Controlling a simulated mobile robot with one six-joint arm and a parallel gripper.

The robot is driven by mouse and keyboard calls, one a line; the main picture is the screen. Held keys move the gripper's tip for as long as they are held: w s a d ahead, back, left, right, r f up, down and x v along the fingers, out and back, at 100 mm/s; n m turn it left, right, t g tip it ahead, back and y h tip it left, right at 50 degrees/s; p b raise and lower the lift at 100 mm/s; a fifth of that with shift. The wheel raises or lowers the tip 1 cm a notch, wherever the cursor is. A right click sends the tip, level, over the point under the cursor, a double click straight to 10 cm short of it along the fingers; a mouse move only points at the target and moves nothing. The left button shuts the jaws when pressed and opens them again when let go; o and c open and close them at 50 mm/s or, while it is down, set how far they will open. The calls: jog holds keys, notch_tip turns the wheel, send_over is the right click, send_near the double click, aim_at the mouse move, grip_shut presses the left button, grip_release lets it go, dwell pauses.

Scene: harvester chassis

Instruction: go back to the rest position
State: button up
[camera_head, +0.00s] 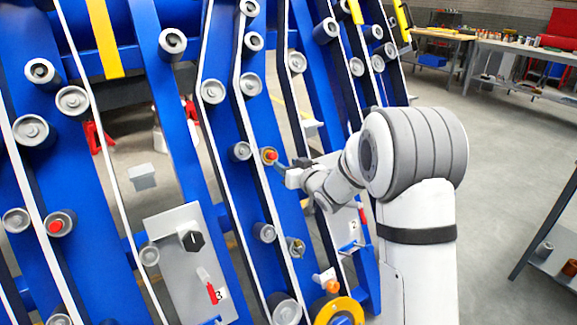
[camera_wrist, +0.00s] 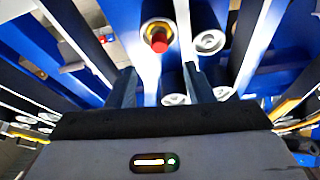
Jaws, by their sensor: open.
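My gripper (camera_head: 286,171) is at the blue harvester chassis (camera_head: 171,100), near the middle of the head view. It points at a red button with a gold-coloured collar (camera_head: 270,155), and its tips show just to the right of this button. In the wrist view my gripper (camera_wrist: 160,90) shows two dark fingers spread apart with nothing held between them. The red button (camera_wrist: 158,43) stands beyond the fingertips there, near the top middle. From these views I cannot tell whether a fingertip touches it.
Grey rollers and white belts run along the blue beams. A grey panel (camera_head: 170,275) with a black knob (camera_head: 192,241) and a red switch sits lower left. A yellow ring (camera_head: 338,312) is below my arm. Workbenches (camera_head: 520,55) stand at the back right, with open floor before them.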

jog(key=s+d+r+m+g+h+p, duration=0.3)
jog(key=s+d+r+h+p, duration=0.45)
jog(key=s+d+r, duration=0.4)
jog(key=s+d+r+m+g+p, duration=0.1)
jog(key=s+d+g+p, duration=0.1)
jog(key=s, duration=1.2)
jog(key=s+d+r+g+p, duration=0.2)
jog(key=s+g+p, duration=0.3)
jog(key=s, duration=1)
jog(key=shift+s+d+m+g+h, duration=0.3)
jog(key=shift+m+g+h, duration=0.15)
jog(key=shift+g, duration=0.25)
